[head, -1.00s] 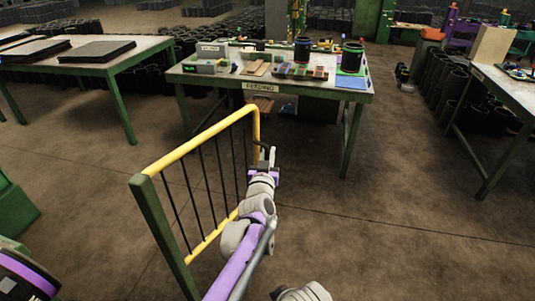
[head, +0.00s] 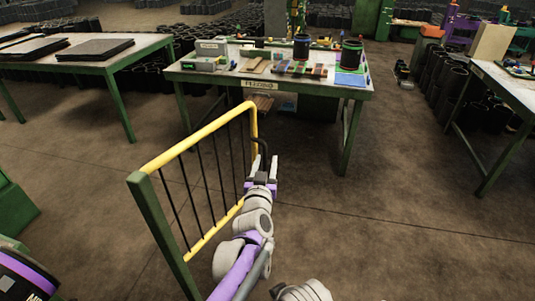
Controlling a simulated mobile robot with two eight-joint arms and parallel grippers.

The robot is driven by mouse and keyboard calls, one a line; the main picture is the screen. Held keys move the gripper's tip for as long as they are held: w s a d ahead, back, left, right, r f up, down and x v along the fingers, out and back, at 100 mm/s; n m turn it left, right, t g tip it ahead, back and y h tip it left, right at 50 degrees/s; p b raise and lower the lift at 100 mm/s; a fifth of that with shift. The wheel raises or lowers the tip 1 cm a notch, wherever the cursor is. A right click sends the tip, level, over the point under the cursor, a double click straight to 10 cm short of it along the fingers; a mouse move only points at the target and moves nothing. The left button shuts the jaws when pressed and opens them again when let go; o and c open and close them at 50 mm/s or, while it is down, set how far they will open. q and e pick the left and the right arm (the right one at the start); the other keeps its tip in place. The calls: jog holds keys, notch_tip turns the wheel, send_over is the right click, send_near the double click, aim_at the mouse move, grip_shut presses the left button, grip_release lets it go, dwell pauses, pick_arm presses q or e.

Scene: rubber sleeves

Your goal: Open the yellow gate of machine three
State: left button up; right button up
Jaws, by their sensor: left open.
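The yellow gate (head: 201,134) has a yellow top rail, a yellow bottom rail and thin black bars. It hangs from a green post (head: 163,232) at its near left end and stretches away toward the table. A dark handle (head: 263,146) shows at its far end. My left gripper (head: 262,166) is open at that far end, close to the handle. I cannot tell whether its fingers touch the handle. Part of my other arm shows at the bottom edge, but the right gripper is not visible.
A table labelled FEEDING (head: 190,76) stands behind the gate with boxes, tools and dark sleeves on it. Another table (head: 120,65) stands at the left and one (head: 506,86) at the right. The brown floor right of the gate is clear.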

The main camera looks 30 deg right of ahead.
pick_arm(q)
jog(key=v, duration=0.5)
jog(key=shift+s, duration=0.1)
dwell(0.4)
